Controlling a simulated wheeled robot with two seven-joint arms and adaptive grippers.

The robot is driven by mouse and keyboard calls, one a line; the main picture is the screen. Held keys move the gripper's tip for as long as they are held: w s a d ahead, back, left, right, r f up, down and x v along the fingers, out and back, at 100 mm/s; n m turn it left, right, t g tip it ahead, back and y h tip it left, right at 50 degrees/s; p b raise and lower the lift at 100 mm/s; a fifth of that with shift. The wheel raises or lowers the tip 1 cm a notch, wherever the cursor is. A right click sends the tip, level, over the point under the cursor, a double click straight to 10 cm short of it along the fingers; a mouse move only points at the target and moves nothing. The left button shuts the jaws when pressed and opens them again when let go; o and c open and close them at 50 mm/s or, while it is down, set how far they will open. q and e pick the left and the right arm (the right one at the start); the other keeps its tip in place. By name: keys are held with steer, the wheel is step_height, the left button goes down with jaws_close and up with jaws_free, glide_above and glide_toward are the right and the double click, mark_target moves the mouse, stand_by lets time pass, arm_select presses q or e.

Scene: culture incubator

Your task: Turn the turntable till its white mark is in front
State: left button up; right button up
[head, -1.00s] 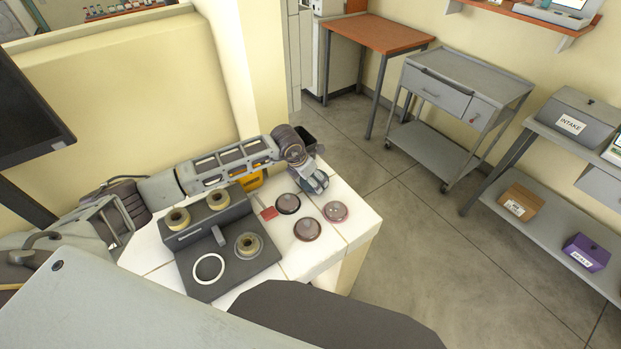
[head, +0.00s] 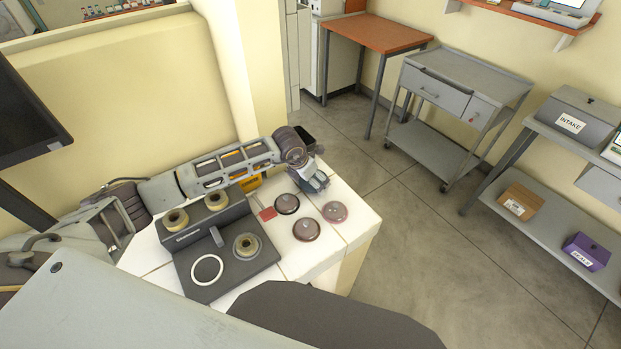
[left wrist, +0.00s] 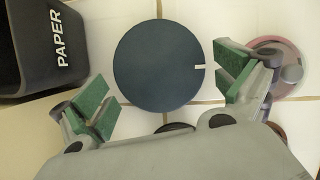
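The turntable (left wrist: 158,68) is a round dark blue disc on the white tiled worktop in the left wrist view. Its white mark (left wrist: 200,66) is a short bar at the disc's right rim in that view. My left gripper (left wrist: 168,92) is open and empty over the turntable, one green-padded finger at the disc's lower left and the other at its right, close to the mark. I cannot tell whether either finger touches the disc. In the head view my left gripper (head: 317,184) is over the worktop's far end and hides the turntable. My right gripper is in neither view.
A dark bin marked PAPER (left wrist: 50,45) stands left of the turntable in the wrist view. Round lidded dishes (head: 335,212) and a red piece (head: 268,213) lie near my left gripper. A dark grey stand (head: 227,265) holds ring-shaped parts. A wall is behind the arm.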

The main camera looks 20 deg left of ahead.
arm_select(q)
steer(key=shift+r, duration=0.3)
steer(key=shift+s+a+r, duration=0.15)
steer(key=shift+r, duration=0.35)
steer(key=v, duration=1)
steer(key=shift+s+r, duration=0.2)
steer(key=shift+r, duration=0.05)
